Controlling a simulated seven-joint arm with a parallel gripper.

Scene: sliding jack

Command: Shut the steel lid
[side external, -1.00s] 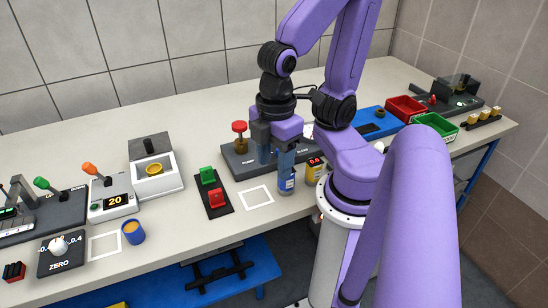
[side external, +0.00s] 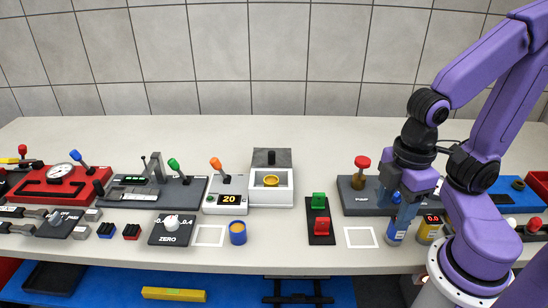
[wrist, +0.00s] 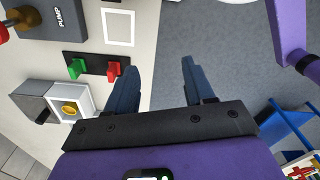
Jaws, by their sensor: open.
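The steel lid (side external: 271,158) is a dark grey panel with a black knob, standing open behind a white box (side external: 285,197). A yellow bowl (side external: 271,181) shows inside the box. In the wrist view the lid (wrist: 34,96) and the white box (wrist: 84,97) are at the left. My gripper (side external: 394,210) is open, to the right of the box and above the bench's front part, by a blue can. In the wrist view its two dark fingers (wrist: 160,66) are apart with nothing between them.
Green and red switches (side external: 320,228) stand between the box and my gripper. A pump base (side external: 352,205) with a red knob is behind the gripper. A blue can (side external: 396,235) and yellow can (side external: 430,230) are close by. The bench behind the box is clear.

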